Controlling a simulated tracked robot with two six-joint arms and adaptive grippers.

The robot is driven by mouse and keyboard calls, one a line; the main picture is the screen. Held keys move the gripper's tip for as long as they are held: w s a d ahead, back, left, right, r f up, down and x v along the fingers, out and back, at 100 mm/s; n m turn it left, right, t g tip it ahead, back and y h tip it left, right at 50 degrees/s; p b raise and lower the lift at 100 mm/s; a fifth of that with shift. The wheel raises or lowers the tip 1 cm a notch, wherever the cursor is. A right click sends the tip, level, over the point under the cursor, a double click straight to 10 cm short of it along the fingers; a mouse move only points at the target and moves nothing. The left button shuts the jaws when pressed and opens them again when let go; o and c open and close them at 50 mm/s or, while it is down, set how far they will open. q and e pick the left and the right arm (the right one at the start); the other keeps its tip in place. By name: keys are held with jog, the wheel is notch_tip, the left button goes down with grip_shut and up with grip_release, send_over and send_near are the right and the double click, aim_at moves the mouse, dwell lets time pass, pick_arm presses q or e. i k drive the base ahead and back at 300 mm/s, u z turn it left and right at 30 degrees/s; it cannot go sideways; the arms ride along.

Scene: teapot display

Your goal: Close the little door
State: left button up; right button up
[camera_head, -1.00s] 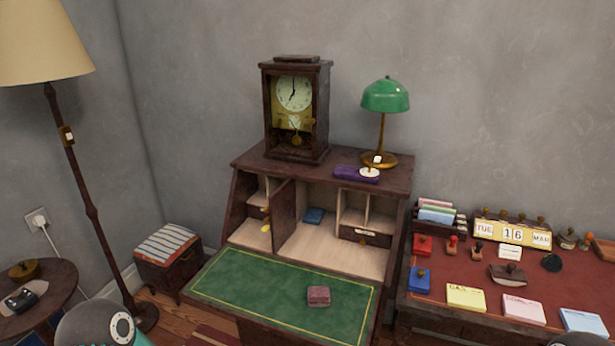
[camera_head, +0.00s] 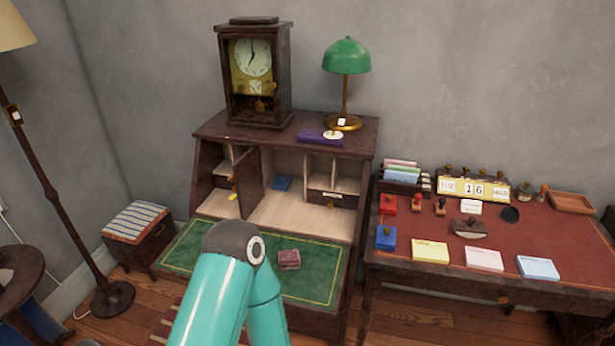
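The little door (camera_head: 249,183) is a dark wooden panel in the writing desk (camera_head: 286,137). It stands open, swung outward from the compartments. A yellow tag or key (camera_head: 232,196) shows just left of it. Neither of my grippers shows, and the arm hides part of the green surface.
A reddish-brown block (camera_head: 289,260) lies on the green writing surface (camera_head: 322,284). A clock (camera_head: 255,75), a green lamp (camera_head: 346,57) and a purple item (camera_head: 312,136) stand on top of the desk. A red-topped table (camera_head: 560,245) with stamps and notepads is at right, a striped stool (camera_head: 137,225) at left.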

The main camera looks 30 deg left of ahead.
aim_at(248, 177)
jog(key=u, duration=0.45)
jog(key=i, duration=0.15)
jog(key=z, duration=2.05)
jog(key=k, duration=2.8)
jog(key=z, duration=1.85)
jog(key=i, duration=0.1)
jog(key=u, duration=3.55)
jog(key=i, duration=1)
jog(key=z, duration=0.05)
